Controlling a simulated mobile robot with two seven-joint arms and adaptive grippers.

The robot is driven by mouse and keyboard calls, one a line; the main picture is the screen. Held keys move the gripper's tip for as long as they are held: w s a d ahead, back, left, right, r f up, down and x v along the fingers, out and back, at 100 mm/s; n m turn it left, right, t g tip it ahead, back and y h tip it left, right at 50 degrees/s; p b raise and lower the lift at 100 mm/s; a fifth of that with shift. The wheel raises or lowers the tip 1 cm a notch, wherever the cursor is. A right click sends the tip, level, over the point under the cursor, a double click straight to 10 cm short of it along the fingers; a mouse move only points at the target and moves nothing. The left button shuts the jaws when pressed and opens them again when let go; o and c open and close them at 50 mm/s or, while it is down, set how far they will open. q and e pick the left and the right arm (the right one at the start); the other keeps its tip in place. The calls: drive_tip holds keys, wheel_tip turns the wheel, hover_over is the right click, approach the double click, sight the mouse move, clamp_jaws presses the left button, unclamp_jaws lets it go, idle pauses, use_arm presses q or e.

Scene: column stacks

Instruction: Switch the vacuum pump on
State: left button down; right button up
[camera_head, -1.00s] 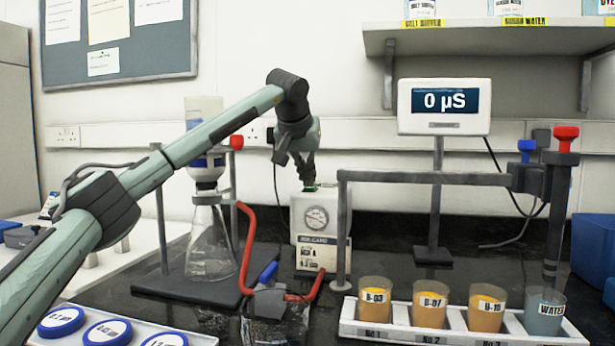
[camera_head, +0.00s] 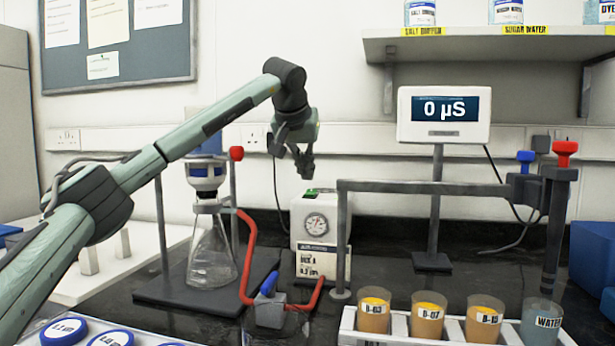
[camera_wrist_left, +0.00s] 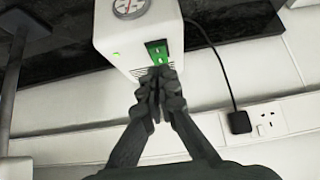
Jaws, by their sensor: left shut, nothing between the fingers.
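The vacuum pump (camera_head: 320,232) is a white box with a round gauge, standing on the dark bench behind the red hose. A green switch (camera_head: 318,190) sits on its top and also shows in the left wrist view (camera_wrist_left: 157,51). A small green spot (camera_wrist_left: 115,55) shows on the pump's casing. My right gripper is out of view.
A filter flask (camera_head: 210,255) on a stand is left of the pump, with a red hose (camera_head: 250,260) and a blue-handled valve (camera_head: 269,285) in front. A meter arm (camera_head: 430,180) and several beakers (camera_head: 427,318) are at right.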

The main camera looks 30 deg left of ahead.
use_arm(q)
drive_tip(key=v, duration=0.9)
drive_tip(key=shift+s+r, duration=0.15)
drive_tip(key=shift+r, duration=0.15)
